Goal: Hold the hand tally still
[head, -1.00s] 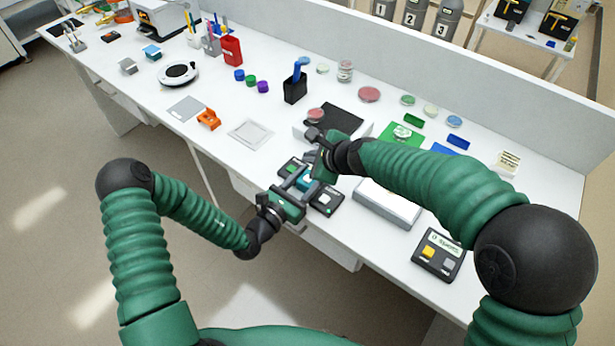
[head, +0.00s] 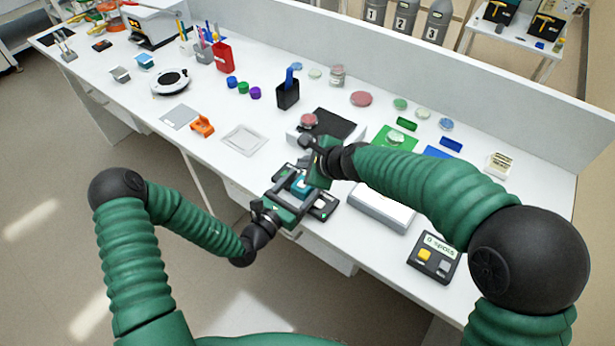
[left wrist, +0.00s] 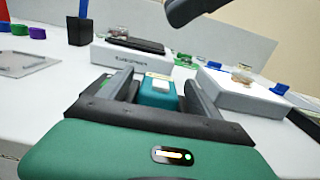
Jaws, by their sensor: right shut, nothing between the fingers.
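The hand tally (head: 302,186) is a small teal block with a pale button on top. In the left wrist view the tally (left wrist: 158,90) stands between the two grey fingers of my left gripper (left wrist: 158,84). A narrow gap seems to show on each side of it, so the jaws look open around it. In the head view my left gripper (head: 296,190) reaches it from the front. My right gripper (head: 314,168) is shut and empty, close above and behind the tally; its fingertips are partly hidden. Its dark end shows at the top of the left wrist view.
A white box (head: 380,207) and a counter panel (head: 434,258) with yellow and grey buttons are further right. A black cup (head: 288,95) stands behind. The bench front left of my grippers is mostly clear.

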